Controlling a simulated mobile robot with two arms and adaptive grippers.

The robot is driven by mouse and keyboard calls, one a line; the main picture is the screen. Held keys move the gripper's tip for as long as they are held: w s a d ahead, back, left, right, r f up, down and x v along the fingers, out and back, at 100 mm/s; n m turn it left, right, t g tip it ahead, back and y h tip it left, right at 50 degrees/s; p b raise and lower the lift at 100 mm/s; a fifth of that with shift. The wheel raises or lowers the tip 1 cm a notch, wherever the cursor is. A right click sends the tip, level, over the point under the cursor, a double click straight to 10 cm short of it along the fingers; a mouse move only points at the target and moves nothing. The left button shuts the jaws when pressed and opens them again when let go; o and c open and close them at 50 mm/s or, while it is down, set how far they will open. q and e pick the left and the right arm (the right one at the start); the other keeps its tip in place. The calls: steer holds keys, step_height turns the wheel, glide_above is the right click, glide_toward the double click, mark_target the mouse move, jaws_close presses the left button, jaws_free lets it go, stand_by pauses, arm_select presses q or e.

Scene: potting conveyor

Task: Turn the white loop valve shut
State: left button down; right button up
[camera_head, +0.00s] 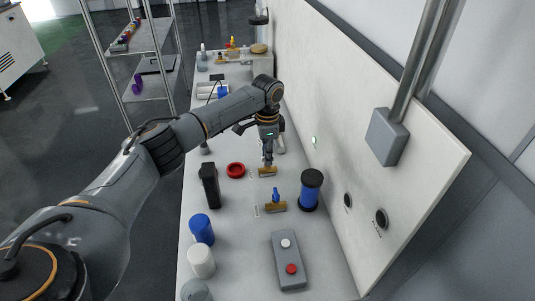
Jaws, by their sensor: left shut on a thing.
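My left gripper (267,158) points down over the bench and is shut on the top of a valve with a brass body (267,172). The fingers hide its handle, so I cannot see the white loop or how far it is turned. A second brass valve (275,207) with an upright blue handle (276,194) stands nearer, apart from the gripper. My right gripper is not in view.
A red ring (235,170) and a black upright item (209,187) are left of the valves. A blue-black cylinder (311,190) stands right. A grey button box (288,262) and blue (201,229) and white (201,261) containers are nearer. A white panel (345,140) bounds the right.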

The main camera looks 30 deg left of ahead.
arm_select(q)
steer(key=shift+r+n+p, duration=0.15)
steer(key=shift+n+p, duration=0.25)
steer(key=shift+p, duration=0.35)
steer(key=n+p, duration=0.4)
steer(key=p, duration=0.2)
steer(key=shift+d+r+n, duration=0.1)
steer(key=shift+n, duration=0.3)
steer(key=shift+s+n+p, duration=0.1)
steer(key=shift+n+p, duration=0.7)
steer(key=shift+n, duration=0.1)
steer(key=n+p, duration=0.3)
steer(key=n, duration=0.2)
steer(key=shift+p, duration=0.3)
steer(key=shift+f+n+p, duration=0.2)
steer(key=shift+n+p, duration=0.75)
steer(key=shift+n, duration=1.75)
steer(key=c, duration=1.2)
jaws_free()
